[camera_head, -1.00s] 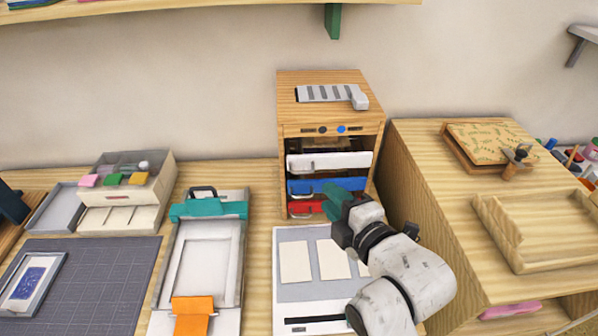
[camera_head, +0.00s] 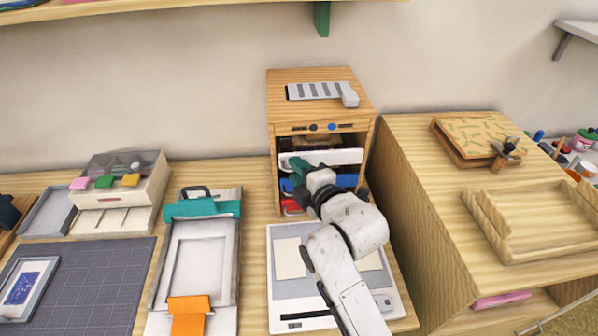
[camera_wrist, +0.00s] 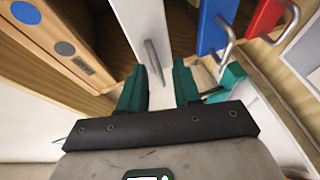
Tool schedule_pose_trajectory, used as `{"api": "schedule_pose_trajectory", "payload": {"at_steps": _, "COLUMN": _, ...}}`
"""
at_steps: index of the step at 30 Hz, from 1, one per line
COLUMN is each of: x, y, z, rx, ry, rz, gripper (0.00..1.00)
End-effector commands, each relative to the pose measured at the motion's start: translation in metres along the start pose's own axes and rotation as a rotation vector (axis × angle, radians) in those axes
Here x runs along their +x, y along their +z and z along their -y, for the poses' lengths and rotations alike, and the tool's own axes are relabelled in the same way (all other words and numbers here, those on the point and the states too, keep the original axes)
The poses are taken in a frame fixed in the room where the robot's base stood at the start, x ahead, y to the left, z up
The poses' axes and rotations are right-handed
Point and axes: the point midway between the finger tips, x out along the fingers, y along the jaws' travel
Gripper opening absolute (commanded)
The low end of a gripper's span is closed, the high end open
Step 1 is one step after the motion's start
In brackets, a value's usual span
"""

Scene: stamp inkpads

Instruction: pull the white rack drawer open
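The white rack drawer (camera_head: 338,157) is the top one in the small wooden cabinet (camera_head: 274,148). In the wrist view its white front (camera_wrist: 137,18) carries a grey bar handle (camera_wrist: 154,58). My gripper (camera_head: 299,164) is at the left part of the drawer front and hides part of it. In the wrist view my gripper's teal fingers (camera_wrist: 158,64) are apart, with the handle showing between their tips. I cannot tell whether either finger touches it.
A blue drawer (camera_wrist: 214,22) and a red drawer (camera_wrist: 266,17) with their own handles lie below the white one. A flat board with pale cards (camera_head: 290,258) lies in front of the cabinet. A taller wooden unit (camera_head: 415,190) stands close on the right.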

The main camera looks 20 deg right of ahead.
Motion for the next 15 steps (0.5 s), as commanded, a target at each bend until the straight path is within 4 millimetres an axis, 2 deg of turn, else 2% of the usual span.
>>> {"api": "schedule_pose_trajectory", "payload": {"at_steps": 3, "x": -0.0002, "y": 0.0, "z": 0.0, "rx": 0.0, "ry": 0.0, "rz": 0.0, "gripper": 0.32}}
{"api": "schedule_pose_trajectory", "payload": {"at_steps": 13, "x": -0.0004, "y": 0.0, "z": 0.0002, "rx": 0.0, "ry": 0.0, "rz": 0.0, "gripper": 0.01}}
{"api": "schedule_pose_trajectory", "payload": {"at_steps": 15, "x": -0.0005, "y": 0.0, "z": 0.0003, "rx": 0.0, "ry": -0.001, "rz": 0.0, "gripper": 0.0}}
